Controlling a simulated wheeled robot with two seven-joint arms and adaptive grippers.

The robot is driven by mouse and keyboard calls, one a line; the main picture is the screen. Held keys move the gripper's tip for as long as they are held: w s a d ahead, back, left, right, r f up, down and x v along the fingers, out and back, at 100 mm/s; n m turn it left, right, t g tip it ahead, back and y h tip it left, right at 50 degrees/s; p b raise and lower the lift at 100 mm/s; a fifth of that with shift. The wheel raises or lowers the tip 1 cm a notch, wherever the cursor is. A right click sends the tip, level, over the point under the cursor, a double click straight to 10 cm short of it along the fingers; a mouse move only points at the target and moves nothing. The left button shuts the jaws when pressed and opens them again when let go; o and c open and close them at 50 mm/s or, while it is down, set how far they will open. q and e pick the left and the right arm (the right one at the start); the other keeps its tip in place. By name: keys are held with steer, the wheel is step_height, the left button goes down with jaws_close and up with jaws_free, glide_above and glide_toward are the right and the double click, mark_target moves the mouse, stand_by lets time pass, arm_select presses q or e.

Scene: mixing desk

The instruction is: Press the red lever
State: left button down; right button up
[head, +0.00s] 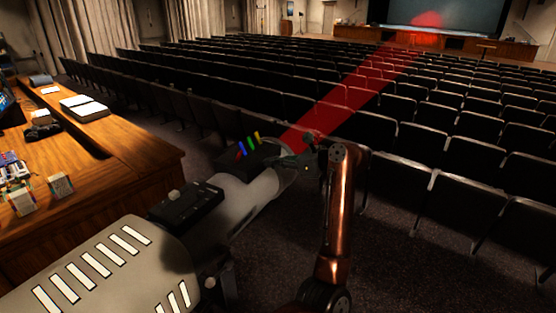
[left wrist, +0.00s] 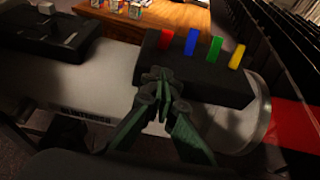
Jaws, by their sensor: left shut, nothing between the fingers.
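The red lever (left wrist: 166,38) stands at the left end of a row on a black box (left wrist: 205,75), with blue (left wrist: 191,41), green (left wrist: 214,48) and yellow (left wrist: 236,56) levers beside it. The box sits on top of a grey spotlight (head: 262,195). In the head view the red lever (head: 239,154) is the nearest of the row. My left gripper (head: 290,160) is beside the box at the spotlight's front end. In the left wrist view the gripper (left wrist: 157,78) is shut and empty, its tips in front of the box, apart from the red lever. My right gripper is not in view.
A second black box (head: 186,204) with a pale knob sits further back on the spotlight. A red beam (head: 350,96) runs from the spotlight to the stage. A wooden desk (head: 130,160) with books is at left. Rows of seats (head: 405,185) fill the right.

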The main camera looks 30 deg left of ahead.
mark_target(240, 156)
arm_select(q)
steer(key=a, duration=0.2)
steer(key=a+p, duration=0.1)
steer(key=a, duration=0.2)
steer(key=a+p, duration=0.1)
steer(key=a, duration=0.1)
steer(key=shift+s+a+f, duration=0.15)
steer(key=shift+s, duration=0.15)
steer(key=shift+a+r+p, duration=0.2)
steer(key=shift+a+p, duration=0.15)
steer(key=shift+a, duration=0.25)
